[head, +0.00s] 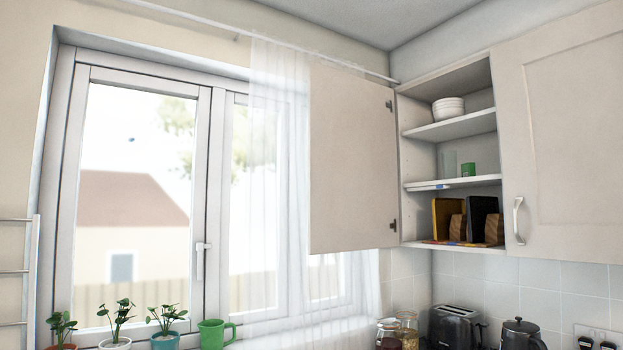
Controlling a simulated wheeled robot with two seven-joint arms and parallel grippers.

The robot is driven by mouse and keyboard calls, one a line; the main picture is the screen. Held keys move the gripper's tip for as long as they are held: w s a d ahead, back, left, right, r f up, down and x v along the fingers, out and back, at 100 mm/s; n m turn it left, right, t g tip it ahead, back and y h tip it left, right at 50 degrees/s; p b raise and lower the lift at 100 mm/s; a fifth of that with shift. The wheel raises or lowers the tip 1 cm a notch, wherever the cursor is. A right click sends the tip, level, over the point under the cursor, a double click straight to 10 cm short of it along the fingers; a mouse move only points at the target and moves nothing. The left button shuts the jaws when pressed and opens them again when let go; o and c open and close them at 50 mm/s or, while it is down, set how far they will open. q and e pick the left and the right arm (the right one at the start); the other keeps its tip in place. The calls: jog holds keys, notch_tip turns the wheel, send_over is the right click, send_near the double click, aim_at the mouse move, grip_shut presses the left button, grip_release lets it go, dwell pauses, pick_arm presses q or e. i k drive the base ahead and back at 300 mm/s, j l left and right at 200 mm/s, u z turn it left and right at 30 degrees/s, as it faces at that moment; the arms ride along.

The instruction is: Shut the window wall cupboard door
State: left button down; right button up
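The window wall cupboard door (352,165) stands wide open in the head view. It swings out to the left, in front of the sheer curtain and the right part of the window. I see its plain inner face, with two hinges on its right edge by the cupboard (420,132). Its handle is not visible. The open cupboard shows white bowls (448,108) on an upper shelf, a glass and a green tin on the middle shelf, and boards or books with wooden blocks on the bottom. Neither of my grippers shows in this view.
A closed cupboard door (575,130) with a metal handle (519,220) adjoins on the right. Below are a black toaster (456,326), a kettle (522,335) and jars (408,330). Several potted plants and a green mug (213,334) line the window sill.

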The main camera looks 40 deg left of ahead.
aim_at(353, 187)
jog(key=i+l+u, duration=0.15)
jog(key=u, duration=0.95)
